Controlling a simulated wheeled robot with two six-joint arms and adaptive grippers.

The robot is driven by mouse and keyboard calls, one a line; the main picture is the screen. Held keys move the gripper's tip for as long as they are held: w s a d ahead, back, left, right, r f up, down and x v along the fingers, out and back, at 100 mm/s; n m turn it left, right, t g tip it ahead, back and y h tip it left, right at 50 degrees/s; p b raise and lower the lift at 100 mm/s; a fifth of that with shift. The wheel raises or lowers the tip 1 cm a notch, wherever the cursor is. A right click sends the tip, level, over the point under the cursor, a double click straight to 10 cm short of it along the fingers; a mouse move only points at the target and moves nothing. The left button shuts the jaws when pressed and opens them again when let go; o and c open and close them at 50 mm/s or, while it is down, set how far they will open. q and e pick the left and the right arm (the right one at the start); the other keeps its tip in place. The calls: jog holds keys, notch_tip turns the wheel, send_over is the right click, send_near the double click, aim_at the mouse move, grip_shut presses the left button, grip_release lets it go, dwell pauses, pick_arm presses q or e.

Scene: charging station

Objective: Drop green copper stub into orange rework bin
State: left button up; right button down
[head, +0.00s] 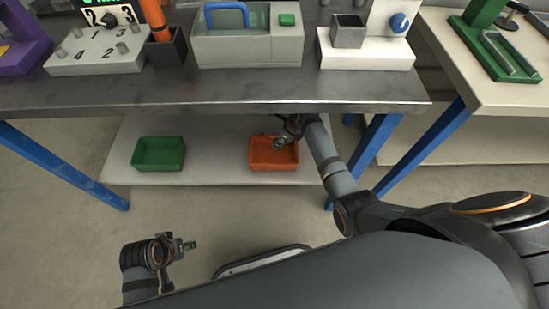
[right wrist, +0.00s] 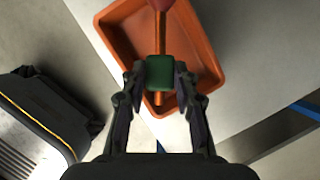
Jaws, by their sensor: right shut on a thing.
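The orange rework bin (head: 268,157) stands on the low shelf under the bench, and it also fills the top middle of the right wrist view (right wrist: 208,66). My right gripper (right wrist: 160,84) is shut on the green copper stub (right wrist: 160,72), gripping its green block. The copper rod sticks out at both ends of the block, and its far end is reddish. The stub is held over the bin in the wrist view. In the head view my right gripper (head: 283,140) reaches in under the bench edge. My left gripper (head: 189,245) is at the lower left, away from the bin, its fingers too small to judge.
A green bin (head: 158,153) stands on the same low shelf (head: 210,178) to the left, with bare shelf between the bins. The bench top (head: 220,92) overhangs the shelf. A blue bench leg (head: 376,150) stands right of my right arm.

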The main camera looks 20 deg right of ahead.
jog(key=shift+f, duration=0.4)
jog(key=shift+r, duration=0.1)
jog(key=c, duration=0.9)
grip_release()
jog(key=shift+c, duration=0.2)
jog(key=v, duration=1.2)
